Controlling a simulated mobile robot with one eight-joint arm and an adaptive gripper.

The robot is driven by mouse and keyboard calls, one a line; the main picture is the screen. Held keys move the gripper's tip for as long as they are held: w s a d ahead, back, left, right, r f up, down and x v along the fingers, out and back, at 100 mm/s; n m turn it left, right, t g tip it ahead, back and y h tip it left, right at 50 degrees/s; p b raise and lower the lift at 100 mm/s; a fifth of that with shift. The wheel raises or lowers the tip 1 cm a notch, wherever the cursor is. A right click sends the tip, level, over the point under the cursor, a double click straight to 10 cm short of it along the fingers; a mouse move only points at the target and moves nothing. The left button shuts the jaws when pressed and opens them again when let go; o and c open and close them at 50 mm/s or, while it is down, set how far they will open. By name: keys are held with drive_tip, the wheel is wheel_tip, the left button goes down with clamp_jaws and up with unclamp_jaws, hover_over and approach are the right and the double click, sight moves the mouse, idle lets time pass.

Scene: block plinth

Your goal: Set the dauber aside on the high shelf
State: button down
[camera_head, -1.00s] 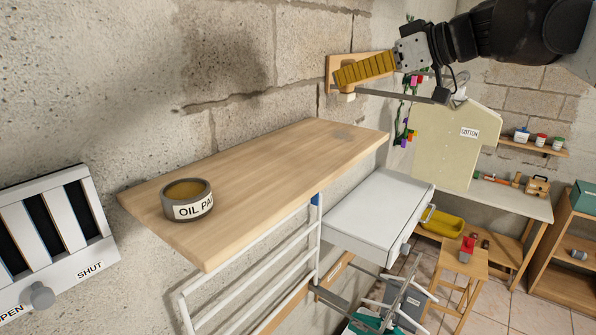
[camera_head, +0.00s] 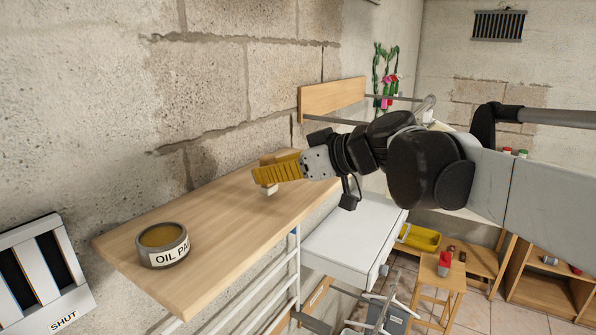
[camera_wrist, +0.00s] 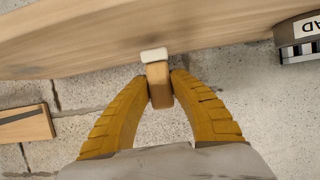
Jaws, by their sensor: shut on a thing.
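My gripper (camera_head: 276,170) has yellow ridged fingers and is shut on the dauber, a small wooden block with a white pad (camera_head: 271,190). In the wrist view the dauber's wooden body (camera_wrist: 159,84) sits between the fingertips, its white end pointing away from the palm. The long pale wooden shelf (camera_head: 215,220) juts from the block wall. In the head view the gripper and dauber appear over its far half. I cannot tell whether the white pad touches the board. The fingers hide part of the dauber in the head view.
A round tin labelled "OIL PA…" (camera_head: 162,246) stands on the shelf's near end. The board between tin and gripper is clear. A wooden wall board (camera_head: 333,97) is behind the gripper. A white drawer unit (camera_head: 352,233) lies lower right.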

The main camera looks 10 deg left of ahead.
drive_tip(key=shift+f, duration=0.55)
drive_tip(key=shift+f, duration=0.1)
drive_tip(key=c, duration=1.2)
unclamp_jaws()
drive_tip(key=shift+f, duration=0.1)
drive_tip(key=shift+c, duration=0.2)
